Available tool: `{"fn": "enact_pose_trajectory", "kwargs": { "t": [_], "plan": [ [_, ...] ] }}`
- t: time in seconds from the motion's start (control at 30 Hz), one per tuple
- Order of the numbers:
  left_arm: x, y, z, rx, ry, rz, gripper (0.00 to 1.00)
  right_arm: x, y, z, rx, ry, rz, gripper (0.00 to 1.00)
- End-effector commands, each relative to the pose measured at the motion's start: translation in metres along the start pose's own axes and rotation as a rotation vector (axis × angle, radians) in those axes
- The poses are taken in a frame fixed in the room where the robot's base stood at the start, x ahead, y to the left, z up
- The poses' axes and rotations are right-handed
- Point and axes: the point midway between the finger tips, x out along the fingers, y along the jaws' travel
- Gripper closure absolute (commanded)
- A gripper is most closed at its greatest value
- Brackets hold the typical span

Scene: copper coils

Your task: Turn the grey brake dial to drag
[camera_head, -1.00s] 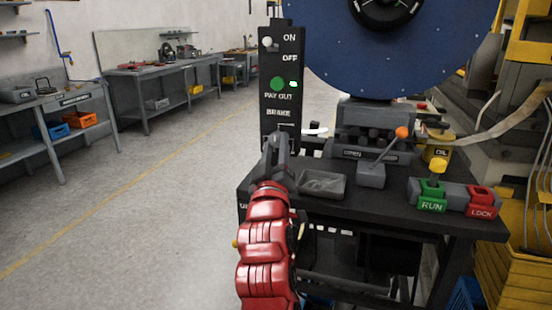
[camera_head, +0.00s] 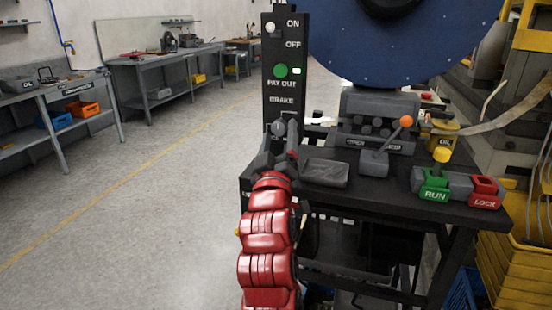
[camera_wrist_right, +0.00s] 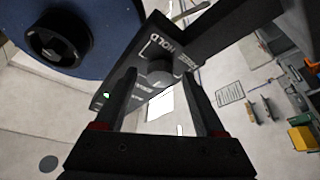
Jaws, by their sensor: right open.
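The grey brake dial (camera_head: 278,128) is a round knob low on the black upright panel (camera_head: 270,88), under the BRAKE label. In the right wrist view the dial (camera_wrist_right: 160,74) shows with the word HOLD beside it; the other markings are too small or skewed to read surely. My right gripper (camera_head: 279,146) is at the dial, its fingers spread. In the wrist view the right gripper (camera_wrist_right: 161,92) is open, with one finger on each side of the dial. I cannot tell whether either finger touches it. My left gripper is not in view.
The panel also carries a white knob (camera_head: 271,28) and a green button (camera_head: 280,71). A grey tray (camera_head: 326,173), an orange-tipped lever (camera_head: 405,122) and the RUN (camera_head: 434,189) and LOCK (camera_head: 485,191) blocks sit on the black bench. A blue disc (camera_head: 400,50) stands above. Floor at left is clear.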

Motion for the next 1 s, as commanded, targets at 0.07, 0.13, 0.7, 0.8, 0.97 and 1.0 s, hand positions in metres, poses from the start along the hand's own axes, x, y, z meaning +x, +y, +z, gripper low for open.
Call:
{"fn": "enact_pose_trajectory", "kwargs": {
  "t": [0.07, 0.13, 0.7, 0.8, 0.97, 1.0],
  "plan": [
    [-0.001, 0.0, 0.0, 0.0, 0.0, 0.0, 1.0, -0.011, -0.001, -0.001, 0.002, 0.004, 0.0, 0.28],
    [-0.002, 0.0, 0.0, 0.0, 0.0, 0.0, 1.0, -0.024, -0.002, 0.0, 0.0, 0.005, -0.002, 0.28],
    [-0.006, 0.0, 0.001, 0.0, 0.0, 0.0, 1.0, -0.12, -0.003, -0.006, 0.012, 0.013, -0.011, 0.28],
    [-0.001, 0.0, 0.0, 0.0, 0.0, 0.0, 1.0, -0.125, -0.002, -0.006, 0.014, 0.013, -0.01, 0.28],
    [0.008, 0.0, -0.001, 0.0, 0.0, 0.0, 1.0, -0.135, -0.001, -0.004, 0.01, 0.006, -0.009, 0.28],
    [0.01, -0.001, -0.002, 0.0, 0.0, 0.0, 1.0, -0.138, -0.001, -0.003, 0.006, 0.003, -0.007, 0.28]
  ]
}}
